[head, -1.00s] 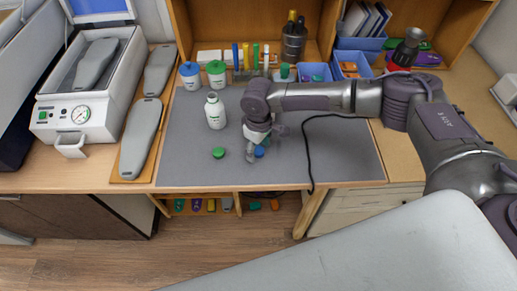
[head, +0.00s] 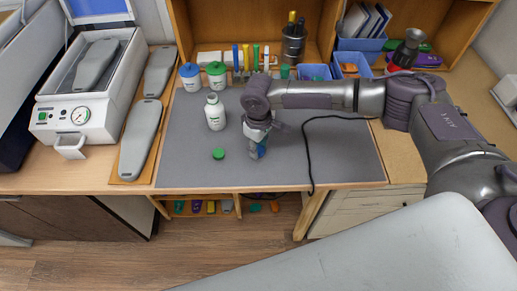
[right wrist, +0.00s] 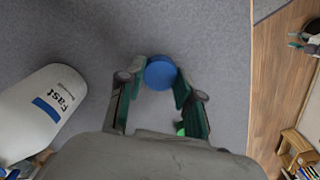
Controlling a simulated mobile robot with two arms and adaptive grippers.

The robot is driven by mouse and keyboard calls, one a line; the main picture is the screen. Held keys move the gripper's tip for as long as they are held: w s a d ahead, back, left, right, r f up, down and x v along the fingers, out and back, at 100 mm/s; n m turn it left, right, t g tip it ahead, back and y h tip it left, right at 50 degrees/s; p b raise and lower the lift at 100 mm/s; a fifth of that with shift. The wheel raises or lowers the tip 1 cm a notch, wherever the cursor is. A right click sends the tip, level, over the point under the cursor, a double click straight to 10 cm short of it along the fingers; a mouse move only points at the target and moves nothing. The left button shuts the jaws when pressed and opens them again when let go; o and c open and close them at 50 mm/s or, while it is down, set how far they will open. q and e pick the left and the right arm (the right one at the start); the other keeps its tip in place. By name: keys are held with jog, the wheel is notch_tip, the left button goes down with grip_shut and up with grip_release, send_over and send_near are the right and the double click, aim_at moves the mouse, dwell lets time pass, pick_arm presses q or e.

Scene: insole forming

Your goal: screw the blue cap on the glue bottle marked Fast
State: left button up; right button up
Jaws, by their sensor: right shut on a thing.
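My right gripper (head: 258,157) is low over the grey mat, fingers down. In the right wrist view, its two green-padded fingers (right wrist: 154,92) are shut on the round blue cap (right wrist: 160,73). The cap also shows by the fingertips in the head view (head: 262,152). The white glue bottle marked Fast (right wrist: 40,112), with a blue label stripe, is at the left of the right wrist view, apart from the gripper. My left gripper is not in view.
A white bottle (head: 215,112) and a loose green cap (head: 218,154) are on the grey mat (head: 330,160), left of my right gripper. Jars with a blue lid (head: 190,76) and green lid (head: 216,75) stand behind. A black cable (head: 308,150) lies to the right.

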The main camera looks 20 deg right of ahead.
notch_tip(320, 180, up, 3)
jog(key=shift+f+b, duration=0.1)
jog(key=shift+b, duration=0.5)
pick_arm(q)
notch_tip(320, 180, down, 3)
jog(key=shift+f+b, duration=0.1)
jog(key=shift+b, duration=0.8)
pick_arm(e)
jog(key=s+d+r, duration=0.3)
jog(key=s+r, duration=0.4)
jog(key=s, duration=0.4)
jog(key=shift+d, duration=0.3)
jog(key=shift+s, duration=0.1)
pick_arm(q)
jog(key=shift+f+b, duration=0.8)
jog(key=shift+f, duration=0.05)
pick_arm(e)
jog(key=s+m, duration=0.1)
jog(key=m, duration=0.1)
jog(key=s+m, duration=0.1)
jog(key=m, duration=0.1)
jog(key=r+m, duration=0.1)
jog(key=m, duration=0.2)
jog(key=shift+s+d+r, duration=0.1)
jog(key=shift+s, duration=0.3)
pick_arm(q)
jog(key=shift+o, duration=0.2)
